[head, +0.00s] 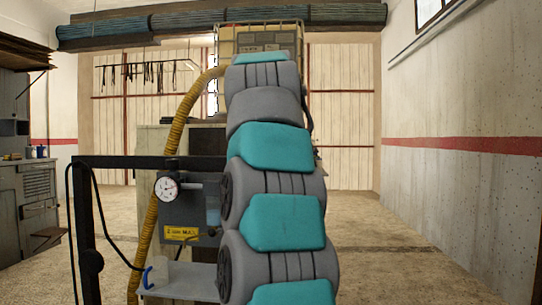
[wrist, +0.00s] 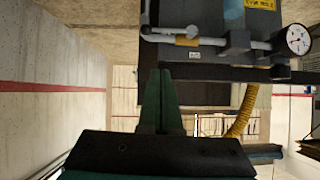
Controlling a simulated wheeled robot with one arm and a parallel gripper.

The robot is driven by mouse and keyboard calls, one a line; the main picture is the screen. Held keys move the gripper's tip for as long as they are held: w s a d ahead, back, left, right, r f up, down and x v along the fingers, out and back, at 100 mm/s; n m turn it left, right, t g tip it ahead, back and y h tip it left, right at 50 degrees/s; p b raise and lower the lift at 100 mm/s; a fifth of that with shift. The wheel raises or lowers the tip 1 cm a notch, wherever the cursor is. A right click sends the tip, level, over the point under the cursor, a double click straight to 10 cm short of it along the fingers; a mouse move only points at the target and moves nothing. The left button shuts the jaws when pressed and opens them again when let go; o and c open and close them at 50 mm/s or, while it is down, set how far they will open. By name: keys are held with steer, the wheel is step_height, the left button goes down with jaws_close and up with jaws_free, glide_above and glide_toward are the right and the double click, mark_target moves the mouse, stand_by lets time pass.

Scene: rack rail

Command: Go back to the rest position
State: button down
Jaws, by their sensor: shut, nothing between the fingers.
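My gripper (wrist: 160,74) shows in the wrist view, its two dark green fingers together and empty. In that view, which appears upside down, the fingertips point toward a dark grey unit (wrist: 200,72) with pipes and a gauge, and nothing is seen touching them. In the head view my grey and teal arm rises through the middle of the picture and hides part of what is behind it. My gripper cannot be made out in the head view.
A black rack rail (head: 130,161) and a gauge (head: 167,189) on a box with a yellow label (head: 182,233) stand left of my arm. A yellow hose (head: 178,130) runs beside it. A grey cabinet (head: 38,195) is far left. The floor at right (head: 400,260) is clear.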

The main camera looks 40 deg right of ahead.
stand_by(0.4)
steer(key=s+a+f+n+g+y+p, duration=0.1)
steer(key=a+f+n+g+y+p, duration=0.35)
steer(key=a+f, duration=1.7)
steer(key=s+a+f+n+g+y, duration=0.1)
steer(key=s+a+f+n, duration=0.1)
steer(key=s+a+f, duration=0.3)
steer(key=s+a+f+n+g+y+b, duration=0.1)
steer(key=s+a+f, duration=0.4)
steer(key=s+f, duration=0.6)
steer(key=s+a+f+n+g+y, duration=0.1)
steer(key=s+a+f+n+g, duration=0.1)
steer(key=s+a+f, duration=0.3)
steer(key=s+f+g, duration=0.1)
steer(key=s+f, duration=0.2)
steer(key=s, duration=0.4)
steer(key=shift+f+n+y, duration=0.35)
steer(key=shift+f, duration=0.05)
